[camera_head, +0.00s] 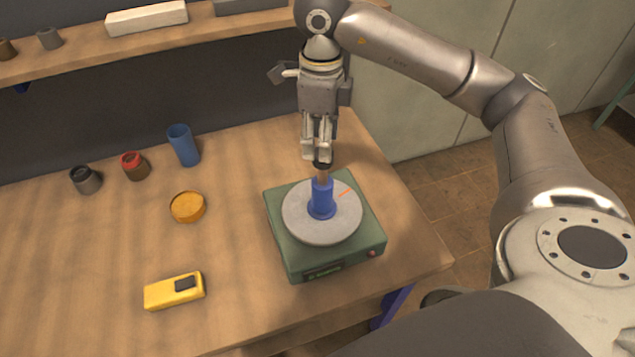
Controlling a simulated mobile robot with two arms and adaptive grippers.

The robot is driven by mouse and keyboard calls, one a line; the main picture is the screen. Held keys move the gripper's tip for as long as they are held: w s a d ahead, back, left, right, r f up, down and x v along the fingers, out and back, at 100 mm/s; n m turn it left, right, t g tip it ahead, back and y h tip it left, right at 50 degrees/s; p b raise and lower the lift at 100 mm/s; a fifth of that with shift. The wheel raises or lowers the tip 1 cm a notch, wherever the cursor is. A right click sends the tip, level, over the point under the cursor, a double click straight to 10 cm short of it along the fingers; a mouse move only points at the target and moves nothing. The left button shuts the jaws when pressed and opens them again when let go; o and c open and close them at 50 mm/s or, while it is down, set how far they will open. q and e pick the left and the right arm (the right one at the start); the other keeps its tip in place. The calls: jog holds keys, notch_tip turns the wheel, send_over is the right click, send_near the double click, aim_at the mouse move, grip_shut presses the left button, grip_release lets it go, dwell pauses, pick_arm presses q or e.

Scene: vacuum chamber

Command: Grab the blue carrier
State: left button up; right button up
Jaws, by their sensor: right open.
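The blue carrier (322,197) stands upright on the round pale plate (297,226) of a green device (306,262). It has a wide blue foot, and a brownish stem with a dark top rises out of it. My right gripper (317,156) points down just above the blue carrier, with its fingertips close to the dark top. It is open. I cannot tell whether the fingertips touch the dark top. My left gripper is not in view.
A blue cup (183,146), a red-topped jar (134,166), a dark jar (85,180), a yellow round lid (187,207) and a yellow meter (174,291) are on the wooden table (100,245) to the left. A shelf (80,57) runs along the back.

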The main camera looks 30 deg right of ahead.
aim_at(324, 168)
jog(key=f, duration=0.2)
jog(key=shift+s+f, duration=0.25)
jog(key=shift+f, duration=0.1)
jog(key=shift+w+f+p, duration=0.1)
jog(key=shift+f+p, duration=0.2)
jog(key=shift+p, duration=0.2)
jog(key=f, duration=0.1)
jog(key=f+p, duration=0.2)
jog(key=f, duration=0.1)
jog(key=shift+d+f, duration=0.1)
jog(key=shift+d, duration=0.2)
jog(key=shift+f, duration=0.25)
jog(key=shift+a, duration=0.1)
jog(key=shift+c, duration=1)
jog(key=c, duration=0.4)
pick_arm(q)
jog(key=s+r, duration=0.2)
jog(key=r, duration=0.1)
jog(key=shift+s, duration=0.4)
pick_arm(e)
grip_shut()
